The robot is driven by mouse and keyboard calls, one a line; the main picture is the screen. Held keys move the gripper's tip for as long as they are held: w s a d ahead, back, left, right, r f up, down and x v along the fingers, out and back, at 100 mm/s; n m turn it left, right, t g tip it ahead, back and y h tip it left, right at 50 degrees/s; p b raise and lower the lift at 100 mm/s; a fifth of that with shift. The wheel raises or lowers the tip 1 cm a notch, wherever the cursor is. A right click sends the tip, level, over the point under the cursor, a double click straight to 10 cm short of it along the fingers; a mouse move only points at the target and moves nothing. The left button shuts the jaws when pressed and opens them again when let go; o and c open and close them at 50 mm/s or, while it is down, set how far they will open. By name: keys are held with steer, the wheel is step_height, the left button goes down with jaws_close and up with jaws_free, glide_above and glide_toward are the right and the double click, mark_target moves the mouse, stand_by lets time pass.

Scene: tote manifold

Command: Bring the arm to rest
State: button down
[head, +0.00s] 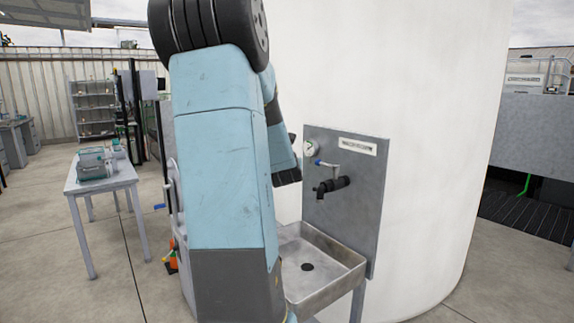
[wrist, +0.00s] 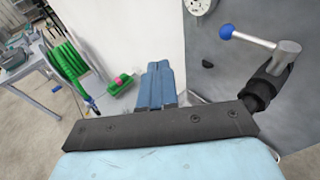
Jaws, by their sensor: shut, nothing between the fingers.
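My arm (head: 225,170) stands large and raised in the middle of the head view, in front of a white tank and a grey tap panel. Another of my arm's links shows behind it, left of the tap. My gripper (wrist: 161,68) shows in the wrist view with its blue fingers together and nothing held. It points towards the white wall and the left edge of the panel. The tap (head: 333,187) is to its right, apart from the fingers, and also shows in the wrist view (wrist: 270,80). My fingers cannot be made out in the head view.
The grey panel (head: 360,215) carries a gauge (head: 310,147) and a blue-tipped lever (head: 328,166) above a steel sink (head: 345,275). A coiled green hose (wrist: 68,68) hangs left of the gripper. A table (head: 105,180) stands at left. Open concrete floor lies around it.

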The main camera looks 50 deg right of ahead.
stand_by(0.5)
steer(key=w+a+m+y, duration=0.2)
steer(key=a+m+y, duration=0.35)
steer(key=a, duration=0.75)
steer(key=w+a+m+y, duration=0.25)
steer(key=a+m, duration=0.55)
steer(key=a, duration=0.6)
steer(key=s+a+m+g+y, duration=0.1)
steer(key=s+a+m, duration=0.5)
steer(key=a, duration=0.7)
steer(key=s+a+m+g+y, duration=0.2)
steer(key=s+a+m+y, duration=0.2)
steer(key=s+a, duration=0.7)
steer(key=shift+a+r+m, duration=0.45)
steer(key=shift+a+m, duration=0.4)
steer(key=shift+a, duration=0.1)
